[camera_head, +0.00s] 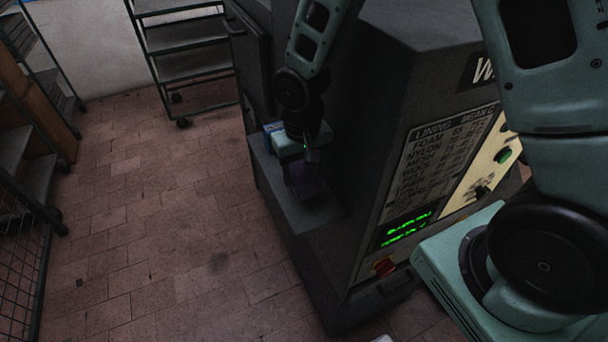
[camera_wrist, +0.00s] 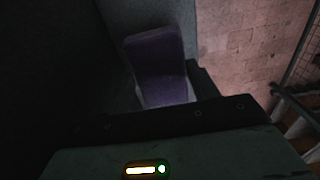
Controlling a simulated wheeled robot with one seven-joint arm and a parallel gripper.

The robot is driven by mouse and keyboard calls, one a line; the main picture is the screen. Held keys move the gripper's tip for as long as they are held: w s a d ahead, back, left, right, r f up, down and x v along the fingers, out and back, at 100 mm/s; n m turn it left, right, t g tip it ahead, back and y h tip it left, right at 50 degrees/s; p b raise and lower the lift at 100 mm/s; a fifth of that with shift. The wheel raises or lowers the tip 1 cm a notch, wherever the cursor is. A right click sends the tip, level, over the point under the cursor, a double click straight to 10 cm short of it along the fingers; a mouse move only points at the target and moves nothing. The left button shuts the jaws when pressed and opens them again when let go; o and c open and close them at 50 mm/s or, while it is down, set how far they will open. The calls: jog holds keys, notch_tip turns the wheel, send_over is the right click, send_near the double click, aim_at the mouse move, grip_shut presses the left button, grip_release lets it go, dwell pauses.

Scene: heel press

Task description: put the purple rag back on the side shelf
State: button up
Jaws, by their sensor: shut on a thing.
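The purple rag (camera_head: 309,190) hangs just below my gripper (camera_head: 308,163) in the head view, over the side shelf. In the wrist view the rag (camera_wrist: 158,54) is a dark purple folded piece straight ahead of the gripper body. My gripper is shut on it; the fingertips are too dark to make out in the wrist view. The side shelf (camera_head: 268,180) is a dark grey ledge on the left side of the machine. I cannot tell whether the rag touches the shelf.
A small blue item (camera_head: 272,127) sits farther back on the shelf, close behind my gripper. The dark machine (camera_head: 400,110) with its settings panel (camera_head: 436,150) rises right of the shelf. A shelf cart (camera_head: 190,65) stands at the back. The tiled floor (camera_head: 150,220) to the left is clear.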

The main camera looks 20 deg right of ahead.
aim_at(304, 173)
notch_tip(304, 173, down, 3)
jog(key=shift+r+p, duration=0.1)
jog(key=shift+p, duration=0.5)
jog(key=shift+d+p, duration=0.1)
jog(key=shift+p, duration=0.3)
jog(key=shift+f, duration=0.45)
jog(key=shift+f, duration=0.15)
jog(key=o, duration=0.9)
